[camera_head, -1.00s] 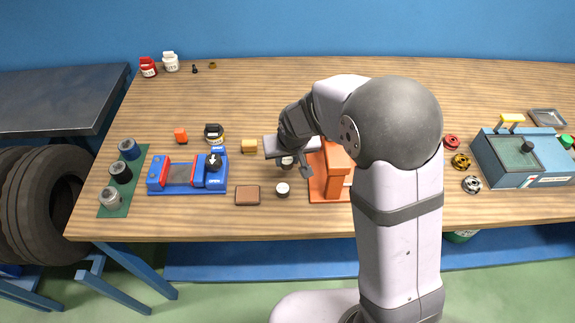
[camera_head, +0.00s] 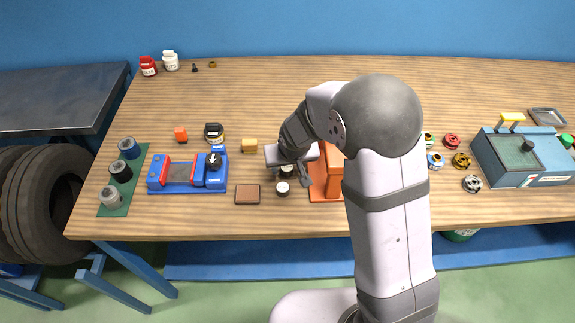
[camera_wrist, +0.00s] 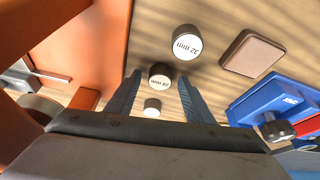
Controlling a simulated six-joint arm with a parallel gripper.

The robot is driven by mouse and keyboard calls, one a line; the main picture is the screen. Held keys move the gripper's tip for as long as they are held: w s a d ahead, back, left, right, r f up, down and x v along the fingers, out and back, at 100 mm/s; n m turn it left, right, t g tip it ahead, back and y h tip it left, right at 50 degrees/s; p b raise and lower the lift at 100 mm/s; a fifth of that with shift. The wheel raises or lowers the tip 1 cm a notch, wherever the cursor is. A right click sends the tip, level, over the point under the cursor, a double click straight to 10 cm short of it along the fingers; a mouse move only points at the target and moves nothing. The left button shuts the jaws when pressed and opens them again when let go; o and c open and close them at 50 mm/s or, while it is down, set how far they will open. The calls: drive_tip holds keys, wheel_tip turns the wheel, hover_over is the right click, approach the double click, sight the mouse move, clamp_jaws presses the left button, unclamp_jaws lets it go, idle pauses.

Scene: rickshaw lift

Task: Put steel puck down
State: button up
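My gripper (camera_wrist: 159,88) is open in the wrist view, with its two fingers apart. A dark puck with a white top marked 28 mm (camera_wrist: 160,75) is between the fingertips, with gaps on both sides. A smaller white-topped puck (camera_wrist: 152,105) shows below it between the fingers. A puck marked 32 mm (camera_wrist: 187,43) stands beyond the fingertips; it also shows in the head view (camera_head: 282,189). A grey, steel-looking cylinder (camera_head: 110,197) stands on the green mat (camera_head: 112,211) at the left, beside a black and a blue-grey one.
An orange stand (camera_head: 332,176) is close to the right of my gripper. A brown pad (camera_head: 247,194) and a blue vise-like fixture (camera_head: 188,187) lie to the left. Several spools and a teal box (camera_head: 510,170) are at the right. The back middle of the table is clear.

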drive_tip(key=shift+r, duration=0.4)
drive_tip(key=v, duration=1.1)
drive_tip(key=shift+s+r+b, duration=0.2)
drive_tip(key=shift+s+b, duration=0.05)
drive_tip(key=shift+b, duration=0.1)
drive_tip(key=s+d+f+n+g, duration=0.1)
drive_tip(key=s+d+f+g, duration=0.15)
drive_tip(key=s, duration=0.45)
drive_tip(key=s+d+f+n+g, duration=0.1)
drive_tip(key=s+d+f+g, duration=0.2)
drive_tip(key=s, duration=0.4)
drive_tip(key=s+d+m+t, duration=0.1)
drive_tip(key=s+d+m, duration=0.35)
drive_tip(key=d, duration=0.25)
wheel_tip(320, 180, down, 9)
drive_tip(key=b, duration=0.8)
drive_tip(key=shift+s+n+h, duration=0.25)
drive_tip(key=shift+n+h, duration=0.05)
drive_tip(key=shift+n, duration=0.05)
